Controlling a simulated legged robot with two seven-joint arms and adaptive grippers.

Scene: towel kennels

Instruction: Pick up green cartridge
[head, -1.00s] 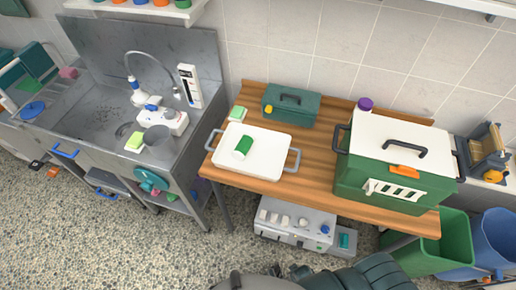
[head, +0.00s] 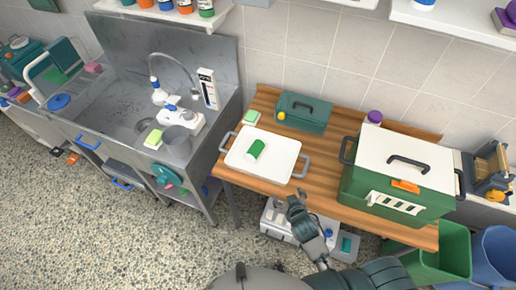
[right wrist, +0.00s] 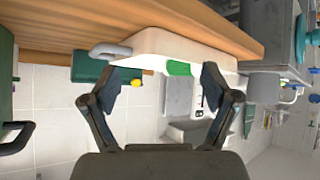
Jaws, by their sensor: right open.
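The green cartridge (head: 256,149), a green cylinder with a white end, lies on its side on the white tray (head: 282,172) on the wooden table. In the right wrist view the cartridge (right wrist: 179,69) shows partly above the tray's rim (right wrist: 160,42). My right gripper (head: 294,200) is in front of the table's near edge, close to the tray's right grey handle and apart from the cartridge. In the right wrist view its two fingers (right wrist: 160,85) are spread with nothing between them. My left gripper is not in view.
A green-and-white carrier (head: 395,180) stands on the table to the right. The sink (head: 122,105) is at the left. A grey appliance (head: 277,222) sits under the table.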

